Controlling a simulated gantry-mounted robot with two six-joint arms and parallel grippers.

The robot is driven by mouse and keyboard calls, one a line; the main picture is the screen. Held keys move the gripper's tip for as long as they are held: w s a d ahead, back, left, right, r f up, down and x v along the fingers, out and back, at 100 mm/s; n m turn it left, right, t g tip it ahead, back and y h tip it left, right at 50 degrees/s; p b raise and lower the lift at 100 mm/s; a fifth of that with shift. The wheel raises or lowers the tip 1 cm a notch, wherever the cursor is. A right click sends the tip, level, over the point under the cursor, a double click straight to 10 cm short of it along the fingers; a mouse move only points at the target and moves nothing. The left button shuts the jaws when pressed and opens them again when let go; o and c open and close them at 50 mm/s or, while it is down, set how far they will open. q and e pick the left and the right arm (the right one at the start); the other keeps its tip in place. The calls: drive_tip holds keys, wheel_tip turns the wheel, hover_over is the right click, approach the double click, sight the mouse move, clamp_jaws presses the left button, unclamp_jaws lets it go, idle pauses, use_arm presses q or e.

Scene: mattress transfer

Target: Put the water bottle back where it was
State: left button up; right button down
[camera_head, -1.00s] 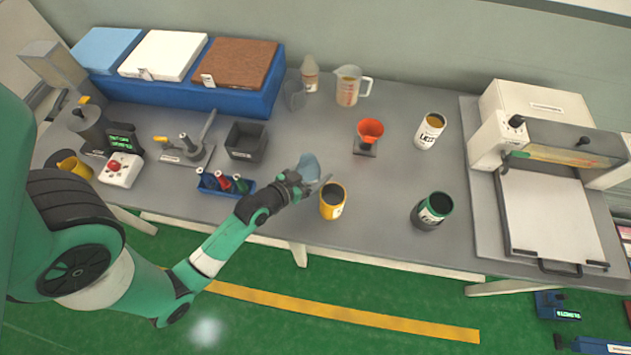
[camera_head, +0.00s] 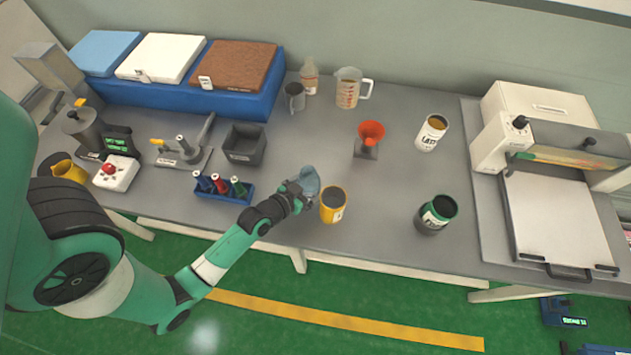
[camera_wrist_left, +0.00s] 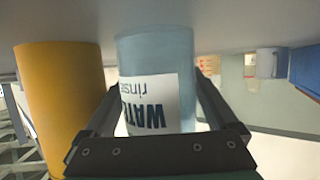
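The water bottle (camera_head: 309,179) is a pale blue, translucent cylinder near the table's front edge, left of the yellow can (camera_head: 333,205). In the left wrist view, which is upside down, the bottle (camera_wrist_left: 155,75) carries a white label reading WATER rinse. My left gripper (camera_head: 300,192) has its fingers against both sides of the bottle, and it appears shut on it. The yellow can (camera_wrist_left: 65,100) stands close beside the bottle. The bottle's base is close to the grey tabletop; I cannot tell whether it touches. My right gripper is not in view.
The blue rack (camera_head: 222,191) of small bottles stands left of my gripper. A black bin (camera_head: 244,146), a red funnel (camera_head: 370,133), and a green-and-black can (camera_head: 436,214) stand around. The tabletop between the bottle and the measuring jug (camera_head: 350,88) is clear.

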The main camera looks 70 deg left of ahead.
use_arm(q)
drive_tip(key=shift+r, duration=0.3)
drive_tip(key=v, duration=1.1)
drive_tip(key=shift+s+d+f, duration=0.1)
drive_tip(key=shift+s+f, duration=0.1)
drive_tip(key=shift+s+d+r, duration=0.15)
drive_tip(key=shift+s+r, duration=0.05)
drive_tip(key=shift+r, duration=0.05)
